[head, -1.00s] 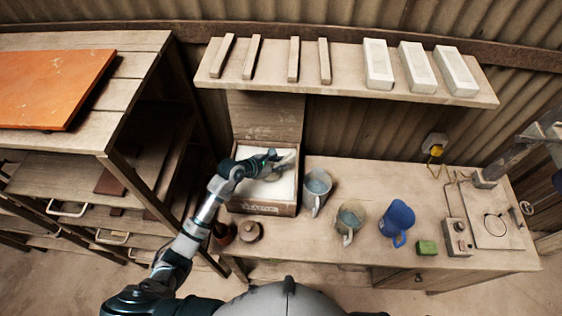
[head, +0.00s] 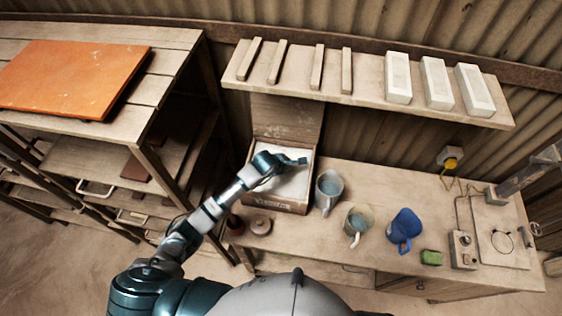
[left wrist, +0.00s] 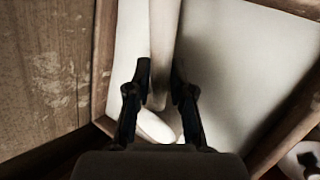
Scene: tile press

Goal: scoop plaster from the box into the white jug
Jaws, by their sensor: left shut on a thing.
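The wooden box (head: 278,204) of white plaster (head: 296,184) stands at the back left of the bench with its lid raised. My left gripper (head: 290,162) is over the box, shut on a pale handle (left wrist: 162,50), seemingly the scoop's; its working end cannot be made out. The box's plaster (left wrist: 235,70) fills much of the left wrist view. Right of the box stand a greyish-white jug (head: 328,190) and a cream jug (head: 357,222), both with bluish insides; I cannot tell which is the white jug. My right gripper is not in view.
A blue jug (head: 404,230), a green block (head: 431,257) and a small switch box (head: 463,250) stand further right. A shelf (head: 375,95) with bars and white blocks hangs above.

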